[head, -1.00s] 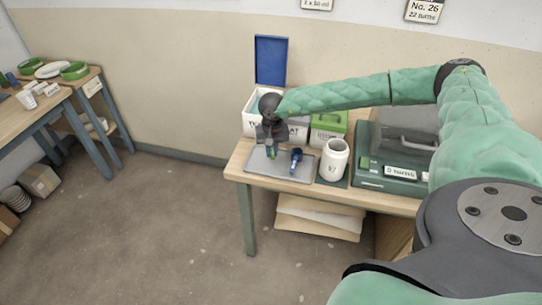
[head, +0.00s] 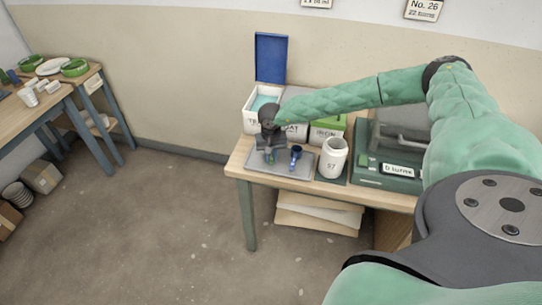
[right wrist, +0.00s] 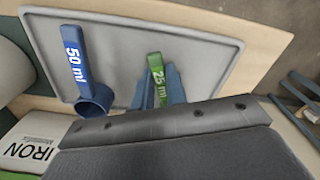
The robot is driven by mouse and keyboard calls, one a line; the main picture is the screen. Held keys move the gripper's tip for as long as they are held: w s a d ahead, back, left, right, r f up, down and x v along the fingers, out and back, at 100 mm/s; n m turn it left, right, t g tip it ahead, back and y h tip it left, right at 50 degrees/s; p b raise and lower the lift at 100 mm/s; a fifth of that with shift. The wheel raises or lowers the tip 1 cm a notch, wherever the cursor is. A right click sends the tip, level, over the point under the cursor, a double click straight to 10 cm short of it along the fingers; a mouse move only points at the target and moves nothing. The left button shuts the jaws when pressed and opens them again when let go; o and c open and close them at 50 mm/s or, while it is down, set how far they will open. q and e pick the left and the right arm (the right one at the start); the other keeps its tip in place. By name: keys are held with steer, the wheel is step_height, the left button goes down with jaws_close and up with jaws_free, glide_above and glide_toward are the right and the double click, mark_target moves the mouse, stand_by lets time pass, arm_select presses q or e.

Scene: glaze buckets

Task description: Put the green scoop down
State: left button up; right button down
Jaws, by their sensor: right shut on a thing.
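The green scoop (right wrist: 156,72), marked 25 ml, is in my right gripper (head: 269,155). In the right wrist view its handle stands between the gripper's blue-grey fingers (right wrist: 158,88), which are shut on it. Its bowl is hidden there by the gripper body. In the head view the gripper is low over the left part of the grey tray (head: 288,176). I cannot tell whether the scoop touches the tray. The blue scoop (head: 295,157), marked 50 ml, is on the tray to the right; it also shows in the right wrist view (right wrist: 82,72). My left gripper is out of view.
A white jar (head: 332,158) stands right of the tray, with a green machine (head: 388,178) beyond it. Behind the tray are a bin with a raised blue lid (head: 271,58), another labelled bin and a green-lidded IRON bin (head: 327,128). The tray's middle has bare room.

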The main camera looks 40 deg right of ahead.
steer(key=c, duration=1.4)
jaws_free()
steer(key=shift+r, duration=0.15)
